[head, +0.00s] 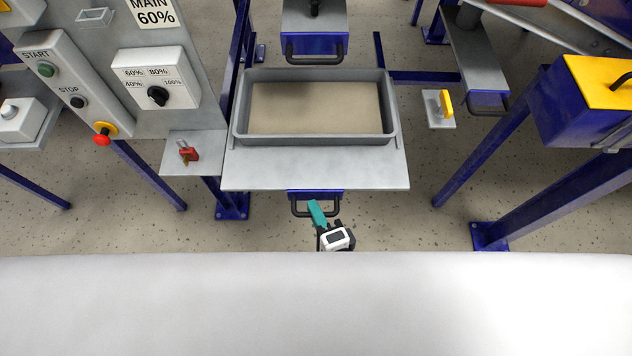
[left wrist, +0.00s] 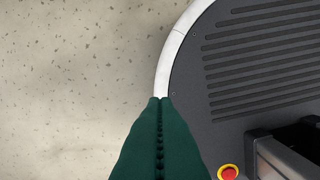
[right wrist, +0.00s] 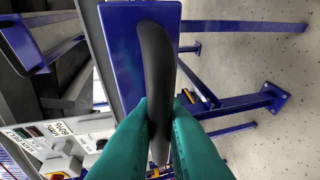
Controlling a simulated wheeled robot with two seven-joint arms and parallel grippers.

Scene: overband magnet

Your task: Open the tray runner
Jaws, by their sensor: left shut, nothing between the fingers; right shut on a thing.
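The tray runner's blue front (head: 338,196) and its black handle (head: 299,208) show under the near edge of a grey plate. In the right wrist view the black handle (right wrist: 155,55) stands in front of a blue panel (right wrist: 115,60). My right gripper (head: 313,203) is at this handle, and in the right wrist view its teal fingers (right wrist: 158,108) are closed on the handle from both sides. A grey tray (head: 245,133) with a tan bottom sits on the plate. My left gripper (left wrist: 160,99) is shut and empty above the floor, beside my own base; the head view does not show it.
A control panel with START and STOP buttons, a dial (head: 158,96) and a red knob (head: 102,138) stands left. A red padlock-like piece (head: 188,152) is on a small shelf. Another handled blue box (head: 316,42) lies beyond the tray. Blue legs (head: 488,152) stand right.

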